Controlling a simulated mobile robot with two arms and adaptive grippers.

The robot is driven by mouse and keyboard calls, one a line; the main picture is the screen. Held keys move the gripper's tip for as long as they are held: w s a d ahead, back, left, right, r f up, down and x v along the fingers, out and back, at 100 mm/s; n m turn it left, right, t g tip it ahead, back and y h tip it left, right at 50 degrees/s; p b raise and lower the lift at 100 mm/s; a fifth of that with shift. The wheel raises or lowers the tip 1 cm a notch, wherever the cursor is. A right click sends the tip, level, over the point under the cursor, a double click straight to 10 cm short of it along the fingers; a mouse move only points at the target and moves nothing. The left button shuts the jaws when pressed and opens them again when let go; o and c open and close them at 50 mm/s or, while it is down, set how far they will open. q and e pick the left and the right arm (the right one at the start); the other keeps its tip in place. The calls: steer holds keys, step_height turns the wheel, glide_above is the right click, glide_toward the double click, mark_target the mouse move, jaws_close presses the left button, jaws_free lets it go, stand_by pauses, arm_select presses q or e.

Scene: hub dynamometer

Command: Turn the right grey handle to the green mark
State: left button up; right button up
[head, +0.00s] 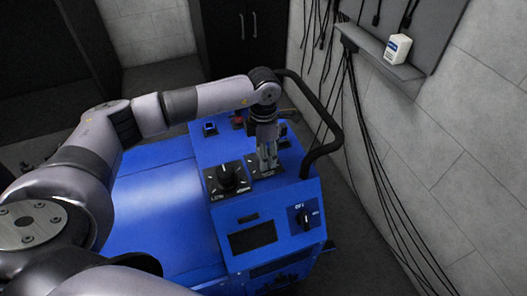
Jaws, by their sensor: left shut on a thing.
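The blue machine's sloped top panel carries a black rotary handle (227,176) on a dark plate at the left. To its right is a second dark plate (253,172) with pale marks. My left gripper (267,165) points down onto this second plate and is shut on the handle there. The handle itself is mostly hidden by the fingers, and I cannot make out its colour. No green mark can be made out at this size. My right gripper is not in view.
The blue machine (165,215) has a black tube rail (333,127) at its right. A rotary switch (306,216) sits on its front face. A red button (237,119) is behind the handles. Cables hang along the right wall, below a shelf with a white box (397,48).

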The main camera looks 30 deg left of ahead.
arm_select(q)
steer(key=o, duration=1.2)
steer(key=shift+c, duration=0.2)
step_height(320, 180, up, 12)
